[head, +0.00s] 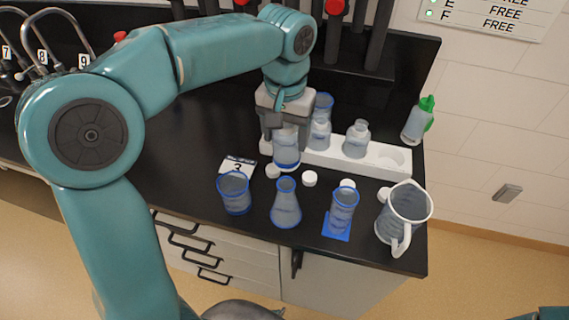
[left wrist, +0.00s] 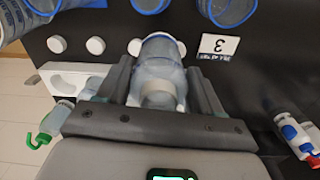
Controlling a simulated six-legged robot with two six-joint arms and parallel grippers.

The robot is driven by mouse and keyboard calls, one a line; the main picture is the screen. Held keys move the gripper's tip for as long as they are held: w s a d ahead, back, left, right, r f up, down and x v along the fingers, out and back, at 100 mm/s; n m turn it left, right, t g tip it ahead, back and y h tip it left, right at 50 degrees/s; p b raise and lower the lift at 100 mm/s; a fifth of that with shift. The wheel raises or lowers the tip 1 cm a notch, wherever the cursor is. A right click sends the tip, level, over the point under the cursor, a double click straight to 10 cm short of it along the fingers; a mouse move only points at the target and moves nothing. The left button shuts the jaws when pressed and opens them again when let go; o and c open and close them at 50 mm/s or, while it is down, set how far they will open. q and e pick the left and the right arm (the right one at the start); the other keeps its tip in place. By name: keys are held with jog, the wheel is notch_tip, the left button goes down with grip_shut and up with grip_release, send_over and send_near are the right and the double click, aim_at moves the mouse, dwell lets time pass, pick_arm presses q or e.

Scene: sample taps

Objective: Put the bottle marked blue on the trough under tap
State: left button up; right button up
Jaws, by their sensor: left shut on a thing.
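My left gripper (head: 284,128) points down over the black bench and is shut on a clear bottle (head: 286,153) with a blue band near its base. In the left wrist view the bottle (left wrist: 158,72) sits between the two fingers. I cannot tell whether its base touches the bench. Curved grey taps with tags 7, 8 and 9 (head: 84,60) stand at the far left. The trough under them is mostly hidden by my left arm and the picture edge. My right gripper is not in view.
A white rack (head: 385,160) holds clear bottles (head: 356,141) beside my gripper. In front stand a beaker (head: 235,195), a flask (head: 286,208), a cylinder (head: 342,212) on a blue mat and a jug (head: 408,205). A card marked 3 (head: 237,167) lies left. The bench left of it looks clear.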

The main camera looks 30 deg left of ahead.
aim_at(284, 167)
pick_arm(q)
jog(key=f, duration=0.3)
jog(key=s+f, duration=0.1)
jog(key=f, duration=0.1)
jog(key=shift+f, duration=0.1)
jog(key=f, duration=0.4)
jog(key=shift+w+f, duration=0.3)
jog(key=shift+w, duration=0.05)
jog(key=shift+s+f, duration=0.1)
jog(key=shift+s, duration=0.05)
jog(key=shift+f, duration=0.1)
jog(key=o, duration=0.7)
jog(key=shift+f, duration=0.1)
jog(key=o, duration=0.3)
jog(key=shift+o, duration=0.2)
